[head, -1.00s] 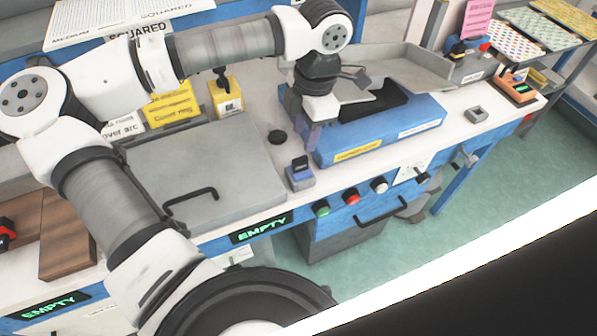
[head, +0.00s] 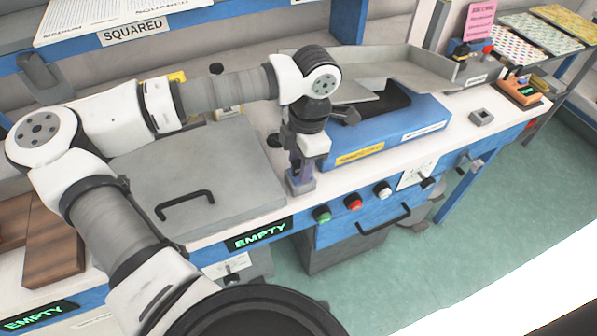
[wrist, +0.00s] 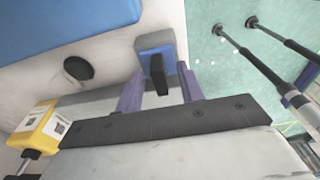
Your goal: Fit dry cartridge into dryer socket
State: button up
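A small blue-and-grey block with a black upright tab, which may be the dry cartridge (wrist: 157,68), stands near the bench's front edge; in the head view its grey-blue base (head: 301,186) shows below my gripper. My gripper (wrist: 162,92) points down over it. Its two purple fingers are spread on either side of the black tab, with gaps visible. In the head view my gripper (head: 301,170) hides most of the block. Which thing is the dryer socket is not clear; a small grey block with a dark recess (head: 481,118) sits at the bench's right.
A blue machine with a grey tray (head: 430,125) stands right of my gripper. A grey lidded box with a black handle (head: 235,165) is to the left. A black disc (wrist: 78,68) and a yellow box (wrist: 38,125) are nearby. Coloured buttons (head: 354,202) line the bench front.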

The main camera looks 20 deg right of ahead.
grip_shut()
jog(key=shift+r, duration=0.25)
jog(key=shift+r+p, duration=0.7)
jog(key=shift+r, duration=1.05)
jog(key=shift+r, duration=0.2)
jog(key=shift+r+p, duration=0.75)
jog(key=shift+r, duration=1.2)
